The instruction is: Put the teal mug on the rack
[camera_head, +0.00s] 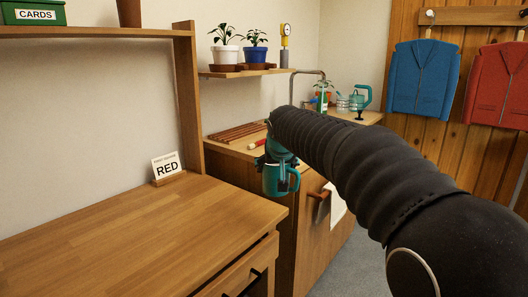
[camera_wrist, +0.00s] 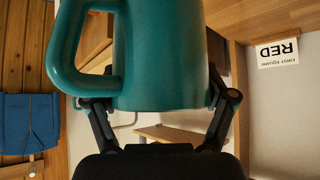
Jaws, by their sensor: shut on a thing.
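The teal mug (camera_head: 274,181) hangs in the air in front of the far counter, held by my gripper (camera_head: 277,160). It looks upright in the head view, with its handle toward the right. In the wrist view the mug (camera_wrist: 165,55) fills the upper middle, its handle at the left. My gripper's two fingers (camera_wrist: 160,100) are shut on the mug's body from both sides. A slatted reddish-brown rack (camera_head: 238,133) lies on the far counter, behind and left of the mug. Its right part is near my arm, and no mug shows on it.
A sign reading RED (camera_head: 167,167) stands on the clear near wooden worktop (camera_head: 130,225). A shelf with potted plants (camera_head: 226,52) hangs above the rack. A red-and-white item (camera_head: 258,143) lies beside the rack.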

